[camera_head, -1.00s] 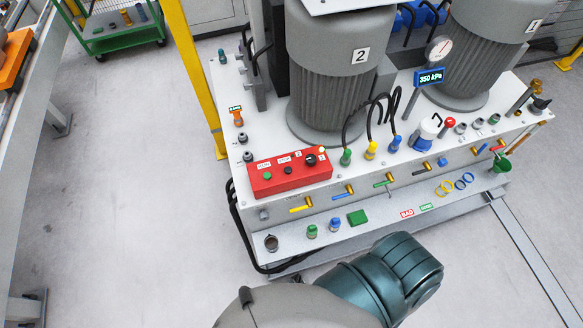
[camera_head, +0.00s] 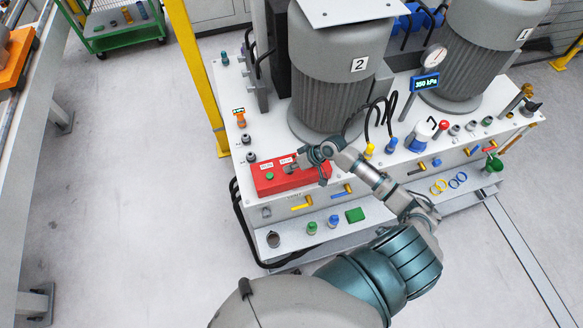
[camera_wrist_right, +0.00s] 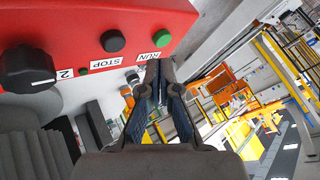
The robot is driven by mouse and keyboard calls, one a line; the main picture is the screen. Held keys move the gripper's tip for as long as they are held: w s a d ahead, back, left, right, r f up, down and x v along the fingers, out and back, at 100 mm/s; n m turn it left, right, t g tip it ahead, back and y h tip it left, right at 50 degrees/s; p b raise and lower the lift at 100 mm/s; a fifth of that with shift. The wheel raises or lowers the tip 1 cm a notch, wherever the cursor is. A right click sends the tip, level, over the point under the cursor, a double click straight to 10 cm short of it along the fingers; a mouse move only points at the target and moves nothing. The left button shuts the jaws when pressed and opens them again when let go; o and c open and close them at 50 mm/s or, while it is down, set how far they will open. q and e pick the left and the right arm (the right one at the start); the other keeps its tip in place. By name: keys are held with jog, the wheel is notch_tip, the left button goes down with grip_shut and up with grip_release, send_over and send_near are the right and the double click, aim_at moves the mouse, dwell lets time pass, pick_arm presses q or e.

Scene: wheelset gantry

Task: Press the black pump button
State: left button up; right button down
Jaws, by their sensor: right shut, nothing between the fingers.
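The red control box (camera_head: 262,184) sits on the left front of the white pump bench. The wrist view shows its black button (camera_wrist_right: 112,41) by the STOP label, between the green RUN button (camera_wrist_right: 162,38) and a large black knob (camera_wrist_right: 27,68). I cannot tell any contact. My left gripper is out of view.
Pump motor 2 (camera_head: 335,90) stands close behind the box. A gauge post with a 350 kPa display (camera_head: 425,82), hoses and several valve levers are to the right.

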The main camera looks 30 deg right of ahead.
notch_tip(320, 180, up, 5)
jog(key=w+d, duration=0.1)
jog(key=w, duration=0.2)
jog(key=shift+m+t, duration=0.3)
jog(key=f+b, duration=0.6)
jog(key=shift+s+d+f+b, duration=0.1)
jog(key=shift+d+f+b, duration=0.15)
jog(key=shift+b, duration=0.15)
jog(key=shift+f, duration=0.35)
jog(key=shift+d+f+y+b, duration=0.3)
jog(key=shift+d+f+b, duration=0.15)
jog(key=shift+f, duration=0.25)
jog(key=shift+d+f, duration=0.2)
jog(key=shift+a+r, duration=0.15)
jog(key=shift+a, duration=0.3)
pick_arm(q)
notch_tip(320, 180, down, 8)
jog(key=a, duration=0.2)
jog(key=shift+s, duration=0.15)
